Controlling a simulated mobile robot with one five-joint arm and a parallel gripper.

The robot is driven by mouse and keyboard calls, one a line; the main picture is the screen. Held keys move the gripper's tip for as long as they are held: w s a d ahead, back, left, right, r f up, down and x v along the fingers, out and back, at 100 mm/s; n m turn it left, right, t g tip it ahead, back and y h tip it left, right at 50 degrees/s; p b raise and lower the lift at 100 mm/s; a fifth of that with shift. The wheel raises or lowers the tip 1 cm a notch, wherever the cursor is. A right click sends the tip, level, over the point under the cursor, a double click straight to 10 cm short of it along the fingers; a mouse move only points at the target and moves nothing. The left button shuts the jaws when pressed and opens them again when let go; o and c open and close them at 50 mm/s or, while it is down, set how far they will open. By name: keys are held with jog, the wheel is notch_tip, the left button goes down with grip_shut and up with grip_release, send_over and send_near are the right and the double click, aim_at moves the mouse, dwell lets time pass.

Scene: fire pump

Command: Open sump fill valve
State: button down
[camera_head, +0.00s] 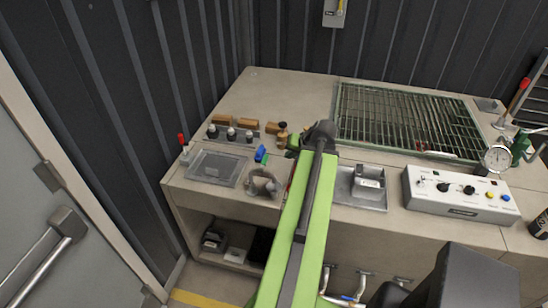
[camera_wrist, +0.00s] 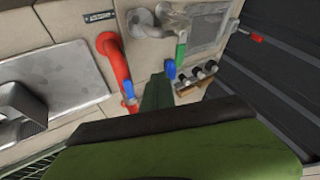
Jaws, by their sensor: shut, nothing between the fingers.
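My gripper (camera_head: 298,142) reaches over the bench near its front middle. In the wrist view its dark green fingertips (camera_wrist: 157,93) are together with nothing between them. Several valve handles show close by: a blue handle (camera_wrist: 128,91) on a red pipe (camera_wrist: 110,60), a green lever (camera_wrist: 181,53), and a blue tip (camera_wrist: 170,69) just beyond my fingers. The blue lever (camera_head: 261,154) beside a grey pipe bend (camera_head: 264,183) shows left of my gripper in the head view. No readable label tells me which one is the sump fill valve. My arm hides part of the pipework.
A metal grating (camera_head: 400,115) lies right of my arm. A control box (camera_head: 460,193) and gauge (camera_head: 498,158) stand farther right.

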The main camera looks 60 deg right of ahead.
aim_at(264, 162)
jog(key=shift+s+d+r, duration=0.1)
jog(key=shift+s+d, duration=0.25)
jog(key=shift+s, duration=0.15)
jog(key=w+d+f+b, duration=0.1)
jog(key=w+f+b, duration=0.7)
jog(key=w, duration=0.1)
jog(key=shift+w, duration=0.25)
